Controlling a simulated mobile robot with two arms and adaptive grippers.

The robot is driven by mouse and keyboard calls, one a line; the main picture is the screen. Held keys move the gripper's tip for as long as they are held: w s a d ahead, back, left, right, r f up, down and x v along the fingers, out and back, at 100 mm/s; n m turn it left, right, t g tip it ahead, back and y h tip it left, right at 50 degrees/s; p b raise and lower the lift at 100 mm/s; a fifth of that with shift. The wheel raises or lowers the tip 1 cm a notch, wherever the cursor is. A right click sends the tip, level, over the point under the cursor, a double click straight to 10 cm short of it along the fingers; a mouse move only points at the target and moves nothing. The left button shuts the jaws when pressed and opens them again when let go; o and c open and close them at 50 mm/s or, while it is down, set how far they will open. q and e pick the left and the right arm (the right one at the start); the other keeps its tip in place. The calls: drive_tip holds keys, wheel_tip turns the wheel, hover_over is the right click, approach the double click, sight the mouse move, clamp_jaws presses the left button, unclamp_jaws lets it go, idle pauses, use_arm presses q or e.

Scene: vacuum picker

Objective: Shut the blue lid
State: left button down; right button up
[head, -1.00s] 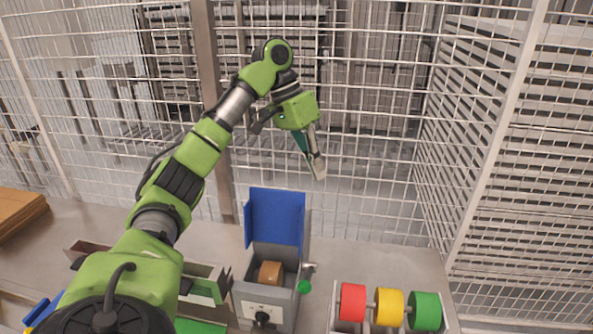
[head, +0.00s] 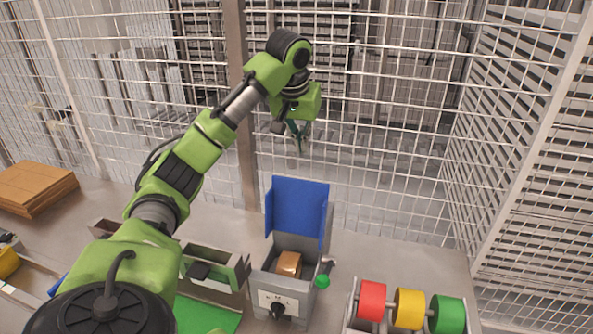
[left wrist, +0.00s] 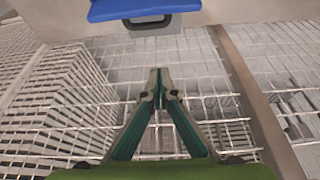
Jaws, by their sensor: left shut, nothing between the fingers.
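The blue lid (head: 298,208) stands raised, roughly upright, at the back of a grey box (head: 262,282). The box is open and a brown block (head: 288,264) lies inside it. My left gripper (head: 300,150) is shut and empty, in the air above the lid and apart from it. In the left wrist view the gripper's fingertips (left wrist: 158,72) meet, and the blue lid (left wrist: 150,9) shows at the top edge with a dark handle-like part (left wrist: 148,22). My right gripper is not in view.
Red (head: 372,300), yellow (head: 408,308) and green (head: 448,315) rollers stand to the right of the box. Brown boards (head: 38,187) lie at the far left. A wire mesh fence (head: 390,120) stands behind the table.

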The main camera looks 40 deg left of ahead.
use_arm(q)
wheel_tip(320, 180, down, 8)
drive_tip(key=s+p, duration=0.1)
drive_tip(key=p, duration=0.3)
drive_tip(key=shift+d+r, duration=0.2)
drive_tip(key=shift+d, duration=0.1)
